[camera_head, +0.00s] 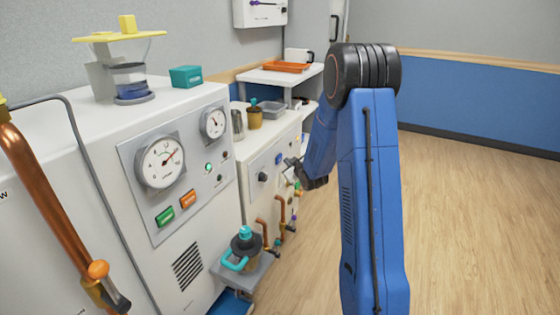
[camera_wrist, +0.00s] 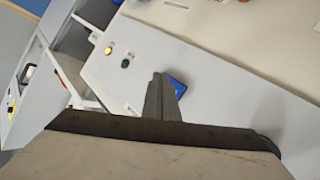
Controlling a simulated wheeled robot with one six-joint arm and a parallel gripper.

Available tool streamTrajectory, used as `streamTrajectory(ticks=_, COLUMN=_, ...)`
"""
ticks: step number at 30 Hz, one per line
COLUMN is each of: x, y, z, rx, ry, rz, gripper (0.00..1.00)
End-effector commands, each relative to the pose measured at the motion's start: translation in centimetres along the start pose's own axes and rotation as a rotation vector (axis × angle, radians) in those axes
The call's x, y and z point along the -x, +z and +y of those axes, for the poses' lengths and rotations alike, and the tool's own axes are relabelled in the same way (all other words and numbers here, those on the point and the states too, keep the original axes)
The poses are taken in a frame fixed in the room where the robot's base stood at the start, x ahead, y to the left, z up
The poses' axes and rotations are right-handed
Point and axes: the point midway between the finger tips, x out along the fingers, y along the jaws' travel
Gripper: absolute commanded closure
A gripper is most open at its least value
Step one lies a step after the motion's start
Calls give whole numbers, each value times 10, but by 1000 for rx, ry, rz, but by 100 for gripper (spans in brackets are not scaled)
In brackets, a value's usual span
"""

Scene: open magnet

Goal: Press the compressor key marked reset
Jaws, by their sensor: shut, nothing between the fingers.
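A white cabinet (camera_head: 138,135) at the left carries a grey panel with two gauges, a green key (camera_head: 165,215) and an orange key (camera_head: 187,198). A second white cabinet (camera_head: 254,163) beyond it has a dark knob (camera_head: 263,177) and a small blue key (camera_head: 278,158). I cannot read a reset marking on any key. My gripper (camera_head: 290,162) is shut and empty in front of the second cabinet. In the wrist view its fingertips (camera_wrist: 158,76) overlap a blue key (camera_wrist: 178,86), partly hidden behind them; I cannot tell whether they touch it.
A green button (camera_wrist: 125,63) and a lit yellow one (camera_wrist: 108,50) sit on the same face in the wrist view. Copper pipes (camera_head: 265,230) and a teal-handled vessel (camera_head: 243,250) stick out below. The wooden floor (camera_head: 460,210) at the right is clear.

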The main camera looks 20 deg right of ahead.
Motion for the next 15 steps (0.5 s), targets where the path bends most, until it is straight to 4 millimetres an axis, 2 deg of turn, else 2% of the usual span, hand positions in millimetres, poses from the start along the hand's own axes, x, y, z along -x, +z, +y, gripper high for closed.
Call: streamTrajectory(ticks=15, x=-6, y=-5, z=-4, rx=0, ry=0, rz=1, gripper=100)
